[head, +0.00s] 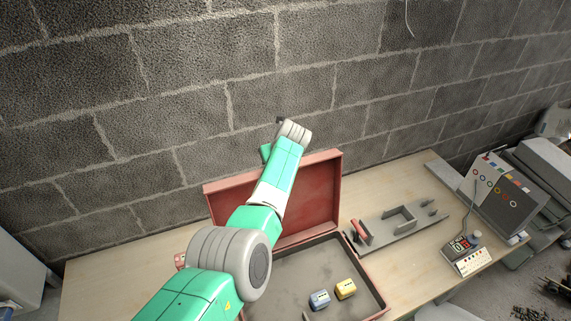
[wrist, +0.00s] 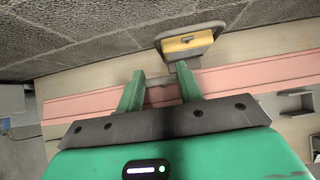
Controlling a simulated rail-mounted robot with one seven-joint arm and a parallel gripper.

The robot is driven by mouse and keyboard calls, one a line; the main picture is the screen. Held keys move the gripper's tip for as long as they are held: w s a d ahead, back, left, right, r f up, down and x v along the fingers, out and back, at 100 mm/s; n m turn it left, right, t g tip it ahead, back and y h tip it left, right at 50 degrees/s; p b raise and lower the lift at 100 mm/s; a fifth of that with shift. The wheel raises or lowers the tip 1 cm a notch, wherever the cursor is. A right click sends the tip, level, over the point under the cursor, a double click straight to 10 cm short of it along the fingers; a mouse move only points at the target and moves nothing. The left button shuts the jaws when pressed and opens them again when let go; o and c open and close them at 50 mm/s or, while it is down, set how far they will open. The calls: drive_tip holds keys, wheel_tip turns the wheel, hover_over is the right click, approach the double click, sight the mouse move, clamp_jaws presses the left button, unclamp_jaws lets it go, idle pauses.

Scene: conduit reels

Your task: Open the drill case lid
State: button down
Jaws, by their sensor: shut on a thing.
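The red drill case lies on the bench, and its tray rim (head: 368,272) shows in the head view. Its lid (head: 322,188) stands raised at the back, roughly upright, before the block wall. In the wrist view the lid edge (wrist: 262,77) is a pink band across the picture. My gripper (wrist: 157,76) is at this edge, its two green fingers shut on part of the lid; the exact contact is unclear. A grey bracket with a yellow piece (wrist: 187,42) shows just beyond the right fingertip. In the head view my arm hides the fingertips and part of the lid.
A blue block (head: 319,299) and a yellow block (head: 346,289) sit inside the case. A grey rack (head: 400,226) with a red item lies to its right. A control box (head: 500,190) and a handheld unit (head: 463,247) stand farther right. The wall is close behind the lid.

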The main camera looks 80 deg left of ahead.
drive_tip(key=shift+a+f, duration=0.2)
drive_tip(key=shift+a, duration=0.4)
drive_tip(key=shift+s, duration=0.1)
drive_tip(key=c, duration=0.9)
unclamp_jaws()
drive_tip(key=p+v, duration=0.4)
drive_tip(key=v, duration=0.2)
drive_tip(key=shift+d+r+p, duration=0.15)
drive_tip(key=shift+r+p, duration=0.2)
drive_tip(key=shift+p, duration=0.05)
drive_tip(key=shift+d+r, duration=0.3)
drive_tip(key=shift+r, duration=0.15)
